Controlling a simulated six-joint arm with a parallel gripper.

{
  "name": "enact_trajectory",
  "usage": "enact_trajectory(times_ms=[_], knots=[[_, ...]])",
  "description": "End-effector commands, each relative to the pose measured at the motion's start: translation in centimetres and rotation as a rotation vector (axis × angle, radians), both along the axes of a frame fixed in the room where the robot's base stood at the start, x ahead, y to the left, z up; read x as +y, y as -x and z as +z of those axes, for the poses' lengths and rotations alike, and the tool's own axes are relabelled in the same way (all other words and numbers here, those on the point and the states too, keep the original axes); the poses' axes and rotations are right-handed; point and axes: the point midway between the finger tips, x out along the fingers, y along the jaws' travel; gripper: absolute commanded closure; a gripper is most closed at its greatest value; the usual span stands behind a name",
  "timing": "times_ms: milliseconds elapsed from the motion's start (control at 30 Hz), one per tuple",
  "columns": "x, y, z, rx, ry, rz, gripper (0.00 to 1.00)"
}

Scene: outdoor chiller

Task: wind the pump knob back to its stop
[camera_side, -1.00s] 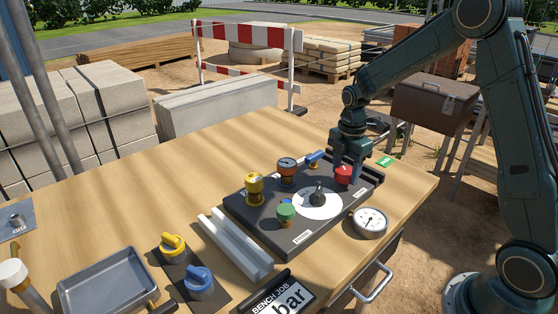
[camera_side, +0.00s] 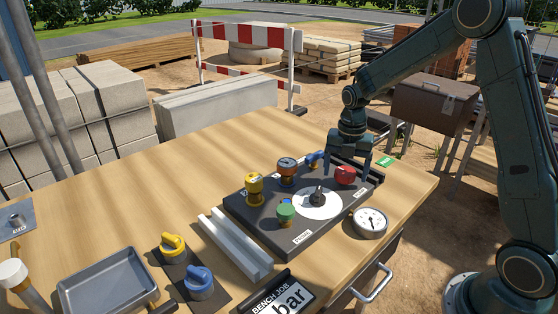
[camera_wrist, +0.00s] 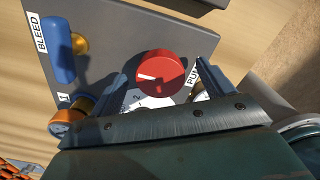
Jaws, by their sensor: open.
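The red pump knob (camera_side: 345,175) stands at the far right corner of the dark panel (camera_side: 262,222). In the wrist view the red knob (camera_wrist: 160,75) shows its round face with a white pointer mark toward the left, and a partly covered label beginning "PU" lies to its right. My gripper (camera_side: 347,166) is open over the knob. In the wrist view the fingers of my gripper (camera_wrist: 160,80) are on either side of the knob, with a gap visible on each side. The gauge (camera_side: 370,222) sits at the panel's right edge; its reading is too small to tell.
The blue bleed lever (camera_wrist: 58,50) and an orange-topped valve (camera_side: 287,166) are close to my gripper. A yellow valve (camera_side: 254,186), green knob (camera_side: 286,211) and black pointer on a white dial (camera_side: 332,207) share the panel. A grey tray (camera_side: 68,300) is at front left.

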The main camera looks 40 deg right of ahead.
Motion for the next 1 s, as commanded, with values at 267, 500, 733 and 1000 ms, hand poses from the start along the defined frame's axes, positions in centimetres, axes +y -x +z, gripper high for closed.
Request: enact_trajectory(times_ms=[267,500,733,1000], knots=[[0.0,0.0,0.0,0.001,0.000,-0.001,0.02],[0.0,0.0,0.5,-0.001,0.000,-0.002,0.02],[0.0,0.0,2.3,-0.001,0.000,-0.002,0.02],[0.0,0.0,4.6,-0.001,0.000,-0.002,0.02]])
